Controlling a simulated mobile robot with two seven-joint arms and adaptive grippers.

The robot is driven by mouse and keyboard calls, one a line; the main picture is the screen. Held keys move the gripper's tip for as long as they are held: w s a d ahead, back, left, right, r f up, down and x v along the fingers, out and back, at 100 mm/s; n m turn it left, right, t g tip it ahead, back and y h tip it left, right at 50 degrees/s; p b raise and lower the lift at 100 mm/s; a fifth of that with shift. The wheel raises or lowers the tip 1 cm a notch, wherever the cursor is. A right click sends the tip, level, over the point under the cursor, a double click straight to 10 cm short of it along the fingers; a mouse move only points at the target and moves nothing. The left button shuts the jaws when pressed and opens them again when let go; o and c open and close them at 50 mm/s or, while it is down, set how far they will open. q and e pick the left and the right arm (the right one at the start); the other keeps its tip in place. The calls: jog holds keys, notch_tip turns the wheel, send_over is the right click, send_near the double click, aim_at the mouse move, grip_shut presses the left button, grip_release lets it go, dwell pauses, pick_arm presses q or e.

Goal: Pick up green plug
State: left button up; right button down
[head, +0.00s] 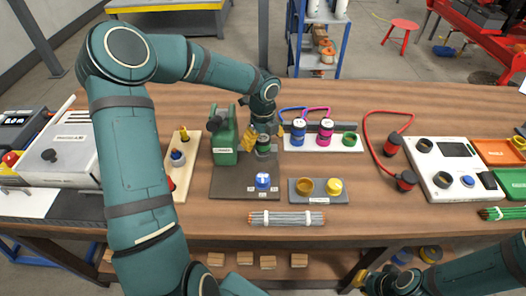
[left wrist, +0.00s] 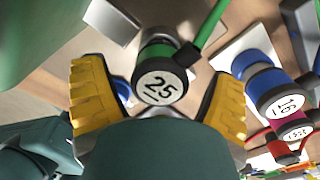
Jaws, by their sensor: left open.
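The green plug (left wrist: 160,82) has a white end face marked 25 and a green cable. In the left wrist view it stands between the two yellow fingers of my open left gripper (left wrist: 160,105), with a gap on both sides.
A blue plug (head: 298,131) and a magenta plug (head: 325,132) stand on a white board with a green ring (head: 349,139), close right of my left gripper.

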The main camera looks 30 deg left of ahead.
pick_arm(q)
jog(key=shift+f, duration=0.8)
jog(key=shift+r, duration=0.1)
jog(key=c, duration=1.4)
jog(key=shift+c, duration=0.2)
notch_tip(320, 180, up, 9)
jog(key=p, duration=0.2)
jog(key=shift+p, duration=0.35)
jog(key=shift+r, duration=0.55)
jog(key=shift+d+f, duration=0.1)
